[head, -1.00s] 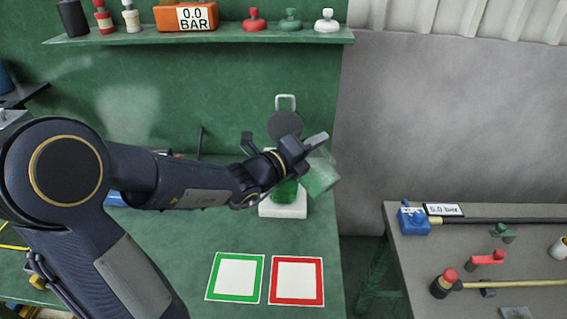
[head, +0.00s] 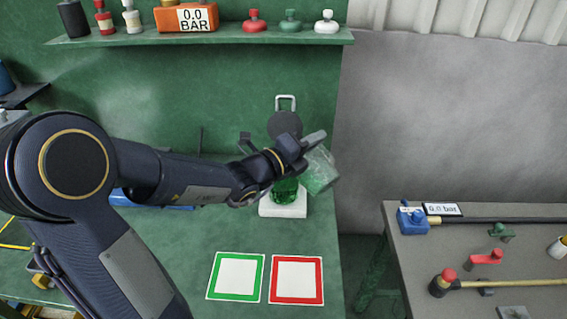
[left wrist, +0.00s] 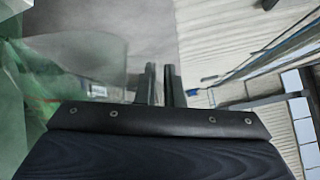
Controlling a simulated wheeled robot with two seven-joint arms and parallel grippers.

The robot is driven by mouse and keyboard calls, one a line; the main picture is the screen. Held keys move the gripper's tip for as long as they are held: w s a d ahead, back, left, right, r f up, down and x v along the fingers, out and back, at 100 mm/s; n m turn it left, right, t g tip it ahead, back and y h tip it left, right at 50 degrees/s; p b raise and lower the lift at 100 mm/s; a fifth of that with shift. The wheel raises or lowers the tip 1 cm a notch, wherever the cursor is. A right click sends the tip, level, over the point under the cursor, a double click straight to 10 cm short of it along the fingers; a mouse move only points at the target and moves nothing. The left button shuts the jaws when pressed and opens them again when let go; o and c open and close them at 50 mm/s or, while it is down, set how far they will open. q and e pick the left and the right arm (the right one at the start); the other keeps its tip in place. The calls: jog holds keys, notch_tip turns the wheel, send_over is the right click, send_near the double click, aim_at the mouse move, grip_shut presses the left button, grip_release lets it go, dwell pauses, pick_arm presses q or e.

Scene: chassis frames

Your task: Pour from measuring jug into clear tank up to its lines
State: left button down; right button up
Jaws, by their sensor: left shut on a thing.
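The measuring jug (head: 321,171) is a clear vessel with green in its lower part. It is tilted in the air, up and right of the clear tank. My left gripper (head: 309,143) is shut on the jug; the exact grip is hard to see. In the left wrist view, the jug (left wrist: 75,62) is a large blurred shape at left, beside the fingers (left wrist: 161,84). The clear tank (head: 286,191) holds green liquid and stands on a white base. My wrist hides its upper part, so its lines and level are unclear. My right gripper is not in view.
Green-framed (head: 236,276) and red-framed (head: 297,280) white squares lie on the green bench in front. A shelf (head: 220,37) with fittings runs above. A grey table (head: 470,260) with valves stands at right, across a gap. The bench around the squares is clear.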

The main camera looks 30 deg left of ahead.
aim_at(330, 173)
pick_arm(q)
jog(key=shift+a+r, duration=0.1)
jog(key=d+f+m+b, duration=0.1)
jog(key=b, duration=0.2)
jog(key=s+d+f+m+b, duration=0.1)
jog(key=d+m+b, duration=0.1)
jog(key=b, duration=0.1)
jog(key=d+f+m+b, duration=0.1)
jog(key=f+m+b, duration=0.1)
jog(key=b, duration=0.1)
jog(key=shift+s+d, duration=0.25)
jog(key=shift+s, duration=0.05)
jog(key=shift+d+r+m, duration=0.1)
jog(key=shift+r+m, duration=0.05)
jog(key=shift+m, duration=0.15)
jog(key=shift+s+d+f+m+b, duration=0.1)
jog(key=shift+d+f+m+b, duration=0.2)
jog(key=shift+b, duration=0.35)
dwell(0.8)
